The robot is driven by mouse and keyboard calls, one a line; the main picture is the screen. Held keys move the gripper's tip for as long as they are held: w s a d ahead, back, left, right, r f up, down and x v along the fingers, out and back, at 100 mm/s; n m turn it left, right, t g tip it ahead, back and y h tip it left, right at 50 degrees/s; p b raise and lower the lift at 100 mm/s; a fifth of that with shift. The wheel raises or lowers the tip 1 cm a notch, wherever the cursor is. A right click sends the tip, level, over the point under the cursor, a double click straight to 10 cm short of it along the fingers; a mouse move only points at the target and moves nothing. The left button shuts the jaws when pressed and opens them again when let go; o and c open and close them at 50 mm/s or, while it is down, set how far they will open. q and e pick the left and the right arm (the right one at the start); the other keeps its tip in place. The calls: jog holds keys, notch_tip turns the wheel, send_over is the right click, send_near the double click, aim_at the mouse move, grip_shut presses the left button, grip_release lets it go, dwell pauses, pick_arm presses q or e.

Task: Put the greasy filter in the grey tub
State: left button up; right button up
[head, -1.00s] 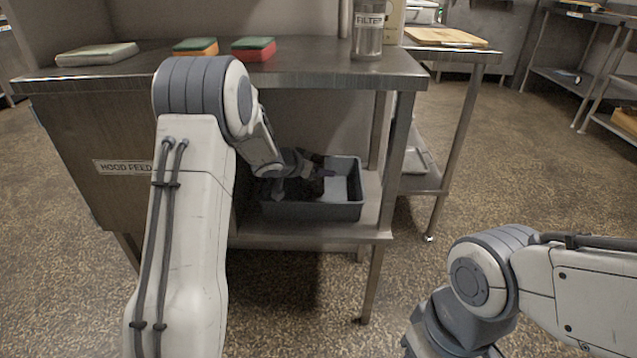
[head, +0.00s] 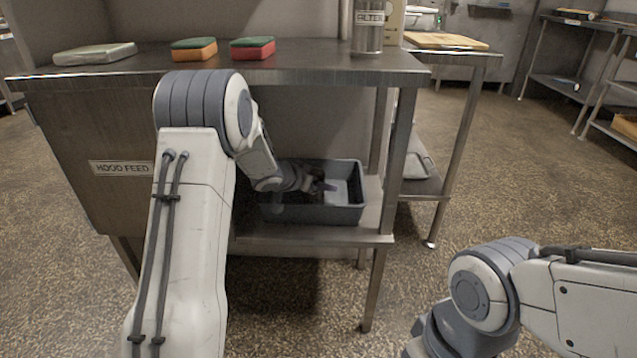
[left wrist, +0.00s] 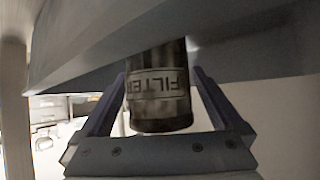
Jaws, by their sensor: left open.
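A dark, brown-stained cylinder labelled FILTER, the greasy filter (left wrist: 158,88), stands between my left gripper's fingers in the left wrist view. Its lettering appears upside down. Its upper end in that view is hidden at a grey surface, and I cannot tell whether that is the tub or another part. In the head view my left gripper (head: 322,186) is open over the grey tub (head: 315,213), under the counter. The greasy filter is not clearly distinguishable there. The tub sits on the lower shelf. My right arm is at lower right; its fingers are out of frame.
A shiny FILTER canister (head: 368,30) stands on the counter (head: 320,68). Two sponges (head: 194,49) and a folded cloth (head: 95,53) lie left of it. The HOOD FEED panel (head: 85,150) is at left. A table leg (head: 385,230) stands right of the tub.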

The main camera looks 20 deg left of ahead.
pick_arm(q)
jog(key=p+v, duration=0.4)
jog(key=v, duration=0.7)
jog(key=s+d+r+g+y, duration=0.3)
jog(key=s+d, duration=0.8)
jog(key=d, duration=0.3)
jog(key=s+d+m+g, duration=0.2)
jog(key=s+d+g, duration=0.1)
jog(key=s, duration=0.9)
jog(key=s+d+m+g, duration=0.1)
jog(key=s+d+g, duration=0.3)
jog(key=s, duration=0.9)
jog(key=shift+s+d+f+m+g+h, duration=0.3)
jog(key=shift+d+f+m, duration=0.05)
jog(key=shift+d+m, duration=0.05)
notch_tip(320, 180, up, 38)
jog(key=p, duration=3.8)
